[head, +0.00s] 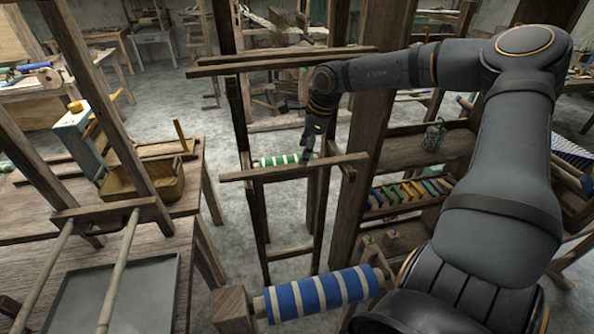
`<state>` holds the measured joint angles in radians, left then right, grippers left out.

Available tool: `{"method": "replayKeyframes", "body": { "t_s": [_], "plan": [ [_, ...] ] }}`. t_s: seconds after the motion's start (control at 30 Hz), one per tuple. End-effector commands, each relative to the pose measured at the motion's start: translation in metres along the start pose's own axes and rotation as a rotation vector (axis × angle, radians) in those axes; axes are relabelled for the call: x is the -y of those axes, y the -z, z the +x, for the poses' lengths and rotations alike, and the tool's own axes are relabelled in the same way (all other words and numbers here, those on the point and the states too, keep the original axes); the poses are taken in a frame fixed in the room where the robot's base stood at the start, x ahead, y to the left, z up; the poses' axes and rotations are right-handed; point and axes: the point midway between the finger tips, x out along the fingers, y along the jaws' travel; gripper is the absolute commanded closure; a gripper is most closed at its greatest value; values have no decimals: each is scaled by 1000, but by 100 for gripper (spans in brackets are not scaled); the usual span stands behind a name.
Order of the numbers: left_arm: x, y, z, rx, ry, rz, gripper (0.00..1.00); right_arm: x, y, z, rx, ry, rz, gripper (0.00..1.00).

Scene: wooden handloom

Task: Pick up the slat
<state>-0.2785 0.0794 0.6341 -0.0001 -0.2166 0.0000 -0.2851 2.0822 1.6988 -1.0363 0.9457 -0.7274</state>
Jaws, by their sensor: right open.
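My right arm reaches in from the right, and its gripper (308,145) points down near the middle of the picture. It is open and small in view, with nothing seen between its fingers. A narrow brown wooden slat (265,173) lies level across the loom's uprights just below the gripper. I cannot tell whether the fingertips touch it. Two more long wooden bars (235,68) run across higher up, behind the arm. I cannot tell for certain which bar is the task's slat. My left gripper is not in view.
A green-and-white striped roller (272,161) lies behind the slat. A blue-and-white striped roller (322,292) is in front. Dark loom posts (364,120) stand close to my right arm. A table with a wooden basket (150,182) is at left. A shelf of coloured pieces (408,191) is at right.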

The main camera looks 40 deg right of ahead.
Motion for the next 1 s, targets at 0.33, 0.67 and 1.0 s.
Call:
{"method": "replayKeyframes", "body": {
  "t_s": [0.33,0.67,1.0],
  "plan": [
    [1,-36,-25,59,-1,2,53,-3,-2,33,-7,-4,0,39],
    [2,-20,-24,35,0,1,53,-2,-3,51,0,1,0,39],
    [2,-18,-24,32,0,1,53,-2,-3,51,0,0,0,76]
  ]
}}
